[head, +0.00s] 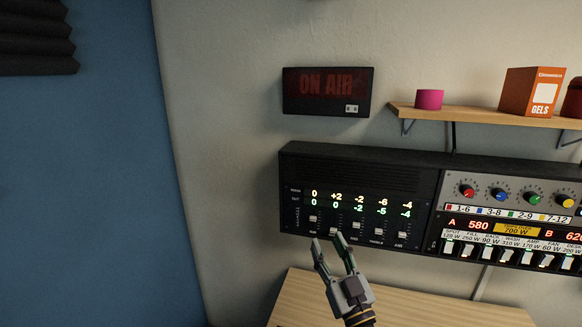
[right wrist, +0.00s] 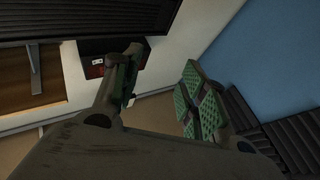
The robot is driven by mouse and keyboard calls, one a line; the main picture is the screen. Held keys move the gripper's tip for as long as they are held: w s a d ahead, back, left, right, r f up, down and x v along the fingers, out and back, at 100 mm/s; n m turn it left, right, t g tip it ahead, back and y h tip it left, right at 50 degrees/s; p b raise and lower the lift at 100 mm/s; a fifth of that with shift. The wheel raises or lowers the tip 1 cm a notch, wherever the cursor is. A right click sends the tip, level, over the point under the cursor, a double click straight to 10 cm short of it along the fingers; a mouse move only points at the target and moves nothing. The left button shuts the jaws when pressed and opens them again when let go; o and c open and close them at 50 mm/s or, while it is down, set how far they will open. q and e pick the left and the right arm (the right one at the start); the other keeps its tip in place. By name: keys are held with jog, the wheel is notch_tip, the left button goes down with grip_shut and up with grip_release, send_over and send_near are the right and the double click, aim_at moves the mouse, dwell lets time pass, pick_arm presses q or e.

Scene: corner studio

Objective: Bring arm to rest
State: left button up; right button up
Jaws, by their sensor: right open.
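My right gripper (head: 333,256) is open and empty in the head view. Its fingers point up toward the lower edge of the black fader panel (head: 360,192), just below and in front of the sliders. I cannot tell whether a fingertip touches the panel. In the right wrist view the two fingers (right wrist: 160,88) stand wide apart with green pads and nothing between them. My left gripper shows in neither view.
An orange-lit power panel (head: 510,225) adjoins the fader panel on the right. Above are a dark ON AIR sign (head: 327,91) and a wooden shelf (head: 470,115) with a pink roll (head: 429,99) and an orange box (head: 531,92). A wooden tabletop (head: 420,307) lies below.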

jog(key=s+a+f+n+g, duration=0.1)
jog(key=s+f+g, duration=0.25)
jog(key=f, duration=0.25)
jog(key=s+a+f+n+g+y, duration=0.1)
jog(key=s+f+n+g, duration=0.1)
jog(key=s+f+g, duration=0.3)
jog(key=s+a+f+n+g, duration=0.1)
jog(key=f+g, duration=0.2)
jog(key=f, duration=0.5)
jog(key=s+d+f+m+g+h, duration=0.3)
jog(key=s+d+f+h, duration=0.1)
jog(key=s+d+f, duration=0.3)
jog(key=s+d+f+m+g+h, duration=0.4)
jog(key=s+d, duration=0.2)
jog(key=d, duration=0.3)
notch_tip(320, 180, down, 35)
jog(key=s+b, duration=0.2)
jog(key=s, duration=0.1)
jog(key=s+d+f+g+b, duration=0.1)
jog(key=s+d+f, duration=0.1)
jog(key=s+f, duration=0.9)
jog(key=s+d+f+g+b, duration=0.1)
jog(key=s+d+f, duration=0.1)
jog(key=s+f, duration=0.9)
jog(key=shift+d+n, duration=0.15)
jog(key=shift+n, duration=0.15)
